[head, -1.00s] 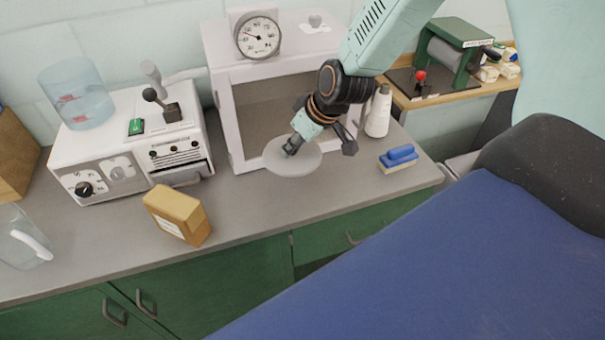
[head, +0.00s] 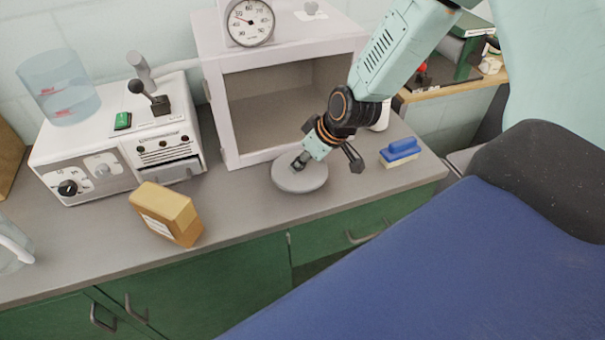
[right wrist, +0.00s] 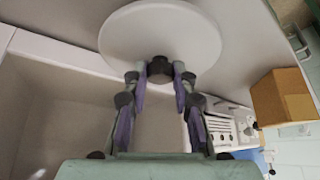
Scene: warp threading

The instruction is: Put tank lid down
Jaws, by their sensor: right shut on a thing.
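The tank lid (head: 302,179) is a round grey disc with a dark knob. It is level, at the counter in front of the open-fronted white cabinet; I cannot tell whether it touches the counter. My right gripper (head: 299,163) is shut on the lid's knob from above. In the right wrist view, the lid (right wrist: 160,32) is pale and its dark knob sits between the fingertips of the gripper (right wrist: 160,70). The clear tank (head: 60,90), with red marks, stands open-topped on the white machine at the left. My left gripper is not in view.
The white cabinet (head: 230,110) stands behind the lid, with a dial gauge (head: 250,22) on top. A blue-handled brush (head: 400,152) lies right of the lid. A brown box (head: 166,213) stands left on the grey counter (head: 245,215), which is clear between box and lid.

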